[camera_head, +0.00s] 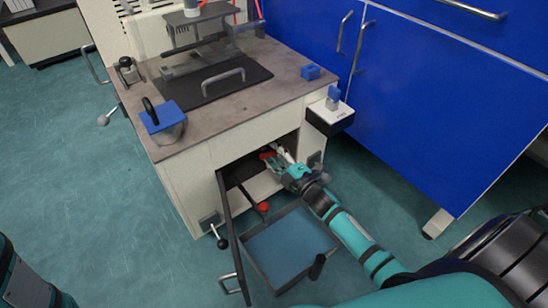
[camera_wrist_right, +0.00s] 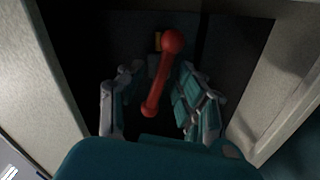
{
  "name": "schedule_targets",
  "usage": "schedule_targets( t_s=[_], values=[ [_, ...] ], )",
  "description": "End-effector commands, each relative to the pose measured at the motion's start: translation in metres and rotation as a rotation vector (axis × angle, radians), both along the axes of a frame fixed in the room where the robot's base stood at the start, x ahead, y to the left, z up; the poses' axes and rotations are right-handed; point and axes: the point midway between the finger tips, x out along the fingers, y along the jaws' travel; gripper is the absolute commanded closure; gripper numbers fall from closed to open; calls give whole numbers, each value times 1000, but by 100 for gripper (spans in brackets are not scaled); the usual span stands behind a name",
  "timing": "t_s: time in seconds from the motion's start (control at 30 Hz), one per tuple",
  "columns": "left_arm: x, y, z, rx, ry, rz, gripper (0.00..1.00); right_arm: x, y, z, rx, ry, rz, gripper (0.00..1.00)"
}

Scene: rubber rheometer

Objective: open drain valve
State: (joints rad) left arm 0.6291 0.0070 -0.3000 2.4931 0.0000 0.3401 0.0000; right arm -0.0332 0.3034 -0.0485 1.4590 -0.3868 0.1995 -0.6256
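The red drain valve handle (camera_wrist_right: 160,75) is a rod with a ball at its upper end, inside the dark cabinet opening. In the wrist view it stands slanted between the two fingers of my right gripper (camera_wrist_right: 158,88). The fingers are apart, with visible gaps on both sides of the handle. In the head view my right gripper (camera_head: 281,163) reaches into the open front of the bench cabinet (camera_head: 195,186); a bit of the red handle (camera_head: 267,156) shows beside its fingers. The valve body is hidden. My left gripper is outside the head view.
The dark cabinet door (camera_head: 232,240) hangs open at the left. A blue-bottomed tray (camera_head: 290,246) is low in front of the opening, below my right arm. A second red knob (camera_head: 264,206) sits near it. Blue cabinets (camera_head: 440,110) stand at the right.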

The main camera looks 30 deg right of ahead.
Motion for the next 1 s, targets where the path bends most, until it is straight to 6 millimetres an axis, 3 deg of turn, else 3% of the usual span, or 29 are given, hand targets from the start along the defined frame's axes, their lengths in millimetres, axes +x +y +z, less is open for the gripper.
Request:
schedule_targets(
  t_s=[0.37,0.63,0.87,1.0],
  values=[
    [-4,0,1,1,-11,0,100,6,1,0,0,1,-1,65],
    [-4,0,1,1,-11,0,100,6,1,0,0,1,-1,100],
    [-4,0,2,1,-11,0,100,6,1,0,-14,0,0,100],
    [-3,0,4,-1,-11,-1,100,6,1,1,-170,-22,-3,100]
  ],
)
